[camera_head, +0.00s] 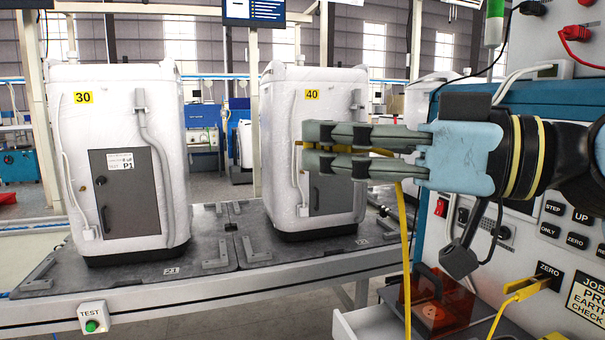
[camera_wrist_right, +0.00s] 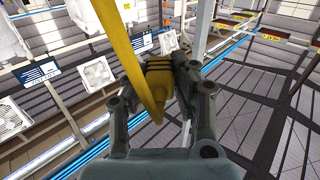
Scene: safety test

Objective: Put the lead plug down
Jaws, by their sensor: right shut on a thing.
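My right gripper (camera_head: 306,146) reaches in from the right and hangs in the air in front of the white unit with label 40. In the wrist view its fingers (camera_wrist_right: 170,70) are closed around a yellow lead plug (camera_wrist_right: 160,78). A yellow cable (camera_wrist_right: 122,45) runs from the plug past the camera. In the head view the fingers mostly hide the plug, and its yellow cable (camera_head: 405,240) hangs down in front of the test panel. My left gripper is not in view.
White units 30 (camera_head: 115,130) and 40 (camera_head: 335,110) stand on a grey bench (camera_head: 225,240). The test panel (camera_head: 555,230) at right has another yellow plug (camera_head: 525,288) at ZERO. An orange transparent box (camera_head: 432,305) and an open drawer (camera_head: 370,325) are below it. A TEST button (camera_head: 92,325) is at front left.

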